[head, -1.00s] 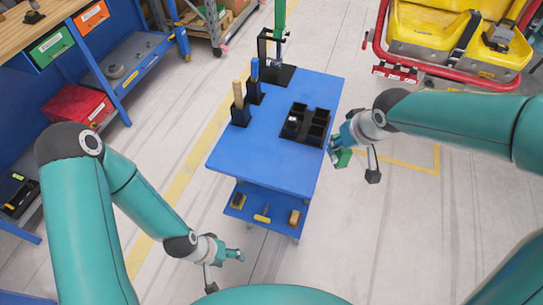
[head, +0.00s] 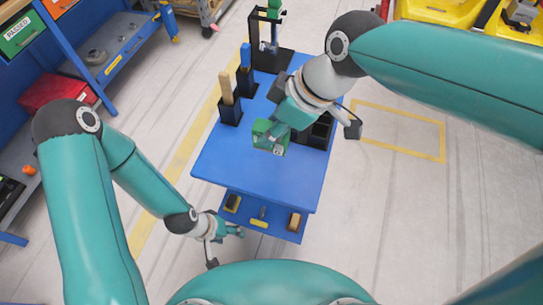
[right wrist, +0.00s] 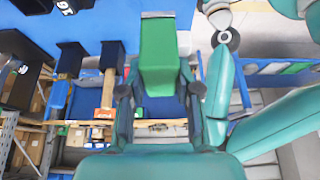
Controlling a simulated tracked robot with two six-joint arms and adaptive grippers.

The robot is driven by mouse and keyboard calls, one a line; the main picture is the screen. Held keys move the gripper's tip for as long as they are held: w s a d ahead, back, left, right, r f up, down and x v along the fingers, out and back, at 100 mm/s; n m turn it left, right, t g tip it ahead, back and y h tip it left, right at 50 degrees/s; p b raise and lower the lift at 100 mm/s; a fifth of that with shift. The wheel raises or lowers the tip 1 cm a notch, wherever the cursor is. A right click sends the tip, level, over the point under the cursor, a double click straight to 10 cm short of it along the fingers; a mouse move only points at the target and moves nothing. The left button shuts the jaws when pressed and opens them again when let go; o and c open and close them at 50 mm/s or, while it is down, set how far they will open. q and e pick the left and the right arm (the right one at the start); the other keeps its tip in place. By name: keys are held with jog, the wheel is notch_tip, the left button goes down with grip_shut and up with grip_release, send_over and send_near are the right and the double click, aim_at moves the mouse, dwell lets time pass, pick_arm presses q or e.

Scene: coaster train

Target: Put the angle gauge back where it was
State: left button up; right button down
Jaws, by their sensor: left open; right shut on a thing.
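The angle gauge, as far as I can tell, is the green block (head: 266,136) with a small pale mark on its face. My right gripper (head: 280,132) is shut on it, over the blue cart top in the head view, just left of the black compartment tray (head: 322,130). My gripper and wrist hide much of the tray. In the right wrist view the green block (right wrist: 158,55) sits between both dark fingers (right wrist: 157,95). Whether it touches the cart top is unclear. My left gripper (head: 239,233) is open and empty, low beside the cart's front left.
On the blue cart (head: 235,165), a wooden handle (head: 226,88) and a blue handle (head: 246,56) stand in black holders left of the tray. A black stand (head: 262,35) is at the back. The cart top's front is clear. Small items lie on the lower shelf (head: 270,222).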

aim_at(288, 146)
notch_tip(288, 146, down, 11)
jog(key=shift+r+b, duration=0.2)
jog(key=shift+b, duration=0.1)
jog(key=shift+f, duration=0.1)
jog(key=c, duration=0.8)
grip_release()
jog(key=shift+r, duration=0.3)
jog(key=v, duration=1.1)
jog(key=shift+s+d+r, duration=0.1)
jog(key=shift+d+r, duration=0.1)
jog(key=shift+r, duration=0.1)
jog(key=shift+p, duration=0.3)
